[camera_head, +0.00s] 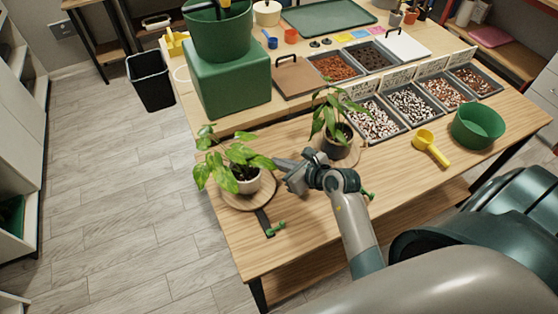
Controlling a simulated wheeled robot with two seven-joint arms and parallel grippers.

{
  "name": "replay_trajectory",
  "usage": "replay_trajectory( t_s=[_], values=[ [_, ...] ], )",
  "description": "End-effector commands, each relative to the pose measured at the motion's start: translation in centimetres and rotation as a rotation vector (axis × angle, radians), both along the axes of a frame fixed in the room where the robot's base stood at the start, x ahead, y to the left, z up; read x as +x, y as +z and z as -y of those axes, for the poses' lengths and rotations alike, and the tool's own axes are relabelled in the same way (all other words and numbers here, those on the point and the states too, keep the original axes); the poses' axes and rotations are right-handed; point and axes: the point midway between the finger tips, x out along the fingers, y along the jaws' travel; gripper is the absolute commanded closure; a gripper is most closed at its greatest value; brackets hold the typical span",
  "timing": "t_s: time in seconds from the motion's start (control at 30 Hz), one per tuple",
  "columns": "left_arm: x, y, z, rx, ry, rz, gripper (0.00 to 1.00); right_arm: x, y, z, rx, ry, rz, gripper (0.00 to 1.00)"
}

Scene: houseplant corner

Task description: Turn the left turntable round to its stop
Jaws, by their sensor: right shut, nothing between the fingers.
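The left turntable (242,204) is a round wooden disc on the table near its left edge. My left gripper is not in view.
A second turntable (352,157) with a dark-potted plant stands behind my right wrist. Trays of pebbles (410,103), a yellow scoop (430,147) and a green bowl (478,125) lie to the right. A green block (228,88) stands behind. The table's front left is clear.

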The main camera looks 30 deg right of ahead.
Motion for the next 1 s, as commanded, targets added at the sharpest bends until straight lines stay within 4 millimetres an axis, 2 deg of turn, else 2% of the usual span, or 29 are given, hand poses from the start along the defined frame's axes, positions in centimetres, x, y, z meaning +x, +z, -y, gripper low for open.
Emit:
replay_trajectory(
  t_s=[0.47, 1.0],
  values=[
    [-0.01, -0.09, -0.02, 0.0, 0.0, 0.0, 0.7, 0.08, -0.05, 0.03, -0.002, 0.008, -0.001, 1.0],
    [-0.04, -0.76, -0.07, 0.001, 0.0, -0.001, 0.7, 0.64, -0.03, 0.01, -0.002, 0.107, 0.001, 1.0]
  ],
)
